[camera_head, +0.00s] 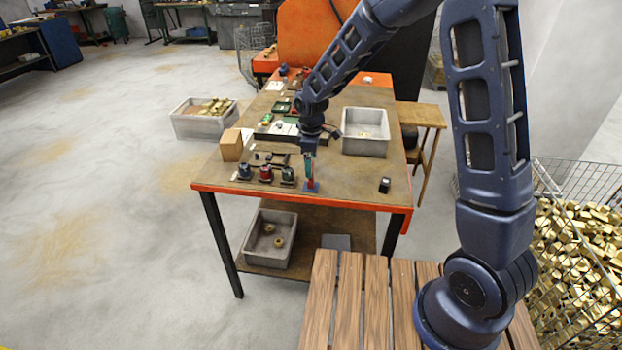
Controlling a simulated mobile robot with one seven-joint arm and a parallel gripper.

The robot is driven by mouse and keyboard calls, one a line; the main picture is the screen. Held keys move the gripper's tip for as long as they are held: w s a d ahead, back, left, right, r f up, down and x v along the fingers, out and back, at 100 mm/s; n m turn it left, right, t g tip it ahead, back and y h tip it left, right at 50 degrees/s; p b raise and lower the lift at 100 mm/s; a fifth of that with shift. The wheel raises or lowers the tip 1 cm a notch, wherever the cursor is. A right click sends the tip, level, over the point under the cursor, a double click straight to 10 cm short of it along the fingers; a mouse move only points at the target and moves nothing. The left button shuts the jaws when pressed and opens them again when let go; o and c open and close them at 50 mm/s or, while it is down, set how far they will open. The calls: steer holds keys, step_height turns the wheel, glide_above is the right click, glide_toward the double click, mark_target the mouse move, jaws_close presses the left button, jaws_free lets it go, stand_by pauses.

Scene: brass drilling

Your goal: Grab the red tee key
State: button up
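My gripper (309,168) points straight down over the front part of the workbench (345,179). Directly at its fingertips is a small upright red piece (311,184) with a blue base, standing near the bench's front edge. It looks like the red tee key, but it is too small to be sure. A teal strip shows just above it, between or along the fingers. The gripper hides part of the red piece, and I cannot tell whether the fingers are closed on it.
Left of my gripper stand small blue (244,171), red (265,173) and green (287,175) topped items. A cardboard box (231,145) is behind them. A grey bin (365,146) stands back right, and a small black block (385,185) lies at the right. Bench between them is clear.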

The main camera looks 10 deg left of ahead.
mark_target(311, 180)
steer(key=shift+f, duration=2.8)
steer(key=c, duration=1.3)
steer(key=shift+r, duration=0.15)
